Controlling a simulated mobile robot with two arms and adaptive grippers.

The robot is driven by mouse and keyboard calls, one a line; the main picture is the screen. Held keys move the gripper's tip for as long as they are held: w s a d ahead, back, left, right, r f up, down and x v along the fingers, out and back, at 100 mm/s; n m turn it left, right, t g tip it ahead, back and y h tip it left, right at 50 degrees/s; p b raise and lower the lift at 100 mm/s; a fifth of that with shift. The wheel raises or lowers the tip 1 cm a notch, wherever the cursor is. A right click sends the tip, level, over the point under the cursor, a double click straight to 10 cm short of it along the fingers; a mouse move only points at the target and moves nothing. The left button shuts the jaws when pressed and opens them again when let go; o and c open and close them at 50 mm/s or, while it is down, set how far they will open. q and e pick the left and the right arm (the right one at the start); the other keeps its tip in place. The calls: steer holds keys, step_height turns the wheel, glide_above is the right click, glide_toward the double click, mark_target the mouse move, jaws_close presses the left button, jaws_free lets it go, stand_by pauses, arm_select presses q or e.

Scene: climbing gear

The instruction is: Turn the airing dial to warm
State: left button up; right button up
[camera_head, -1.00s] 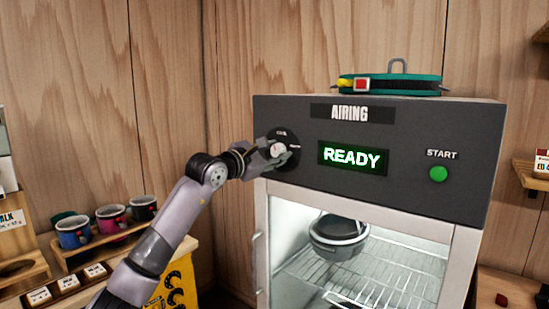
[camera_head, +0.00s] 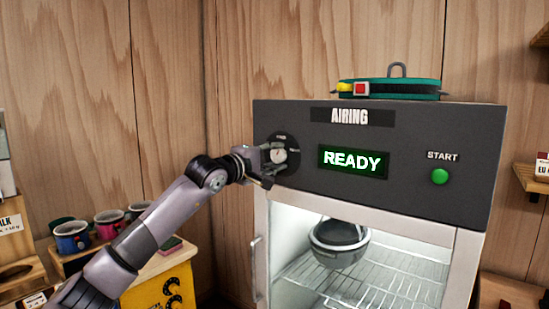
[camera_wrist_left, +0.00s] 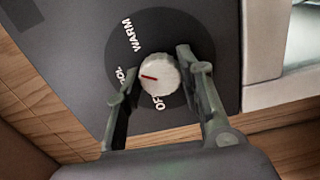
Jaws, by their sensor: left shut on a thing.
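The airing dial (camera_head: 279,155) is a pale round knob on a dark disc, at the left end of the cabinet's dark front panel. In the left wrist view the dial (camera_wrist_left: 158,76) has a red mark pointing to the picture's left, near a partly hidden label ending in "OL". "WARM" stands at the upper left of the disc and "OFF" below the knob, partly covered. My left gripper (camera_wrist_left: 158,66) is shut on the knob, one finger on each side; it also shows in the head view (camera_head: 268,164). My right gripper is not in view.
The airing cabinet's display (camera_head: 352,160) reads READY, with a green START button (camera_head: 440,176) to its right. A green strap item (camera_head: 388,88) lies on top. A dark bowl (camera_head: 338,240) sits on the rack inside. Mugs (camera_head: 109,223) stand at the left.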

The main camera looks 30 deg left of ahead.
arm_select(q)
steer(key=m, duration=0.3)
steer(key=shift+f+m, duration=0.1)
steer(key=shift+m, duration=0.3)
steer(key=shift+f+m+p, duration=0.1)
steer(key=shift+m+p, duration=0.35)
steer(key=shift+m, duration=1.35)
steer(key=shift+f, duration=0.1)
steer(key=o, duration=1.2)
steer(key=shift+r, duration=0.2)
steer(key=shift+s+a, duration=0.15)
steer(key=shift+s, duration=1.85)
steer(key=shift+s+a, duration=0.15)
steer(key=shift+s, duration=1.85)
steer(key=shift+s+a, duration=0.15)
steer(key=shift+s, duration=1.85)
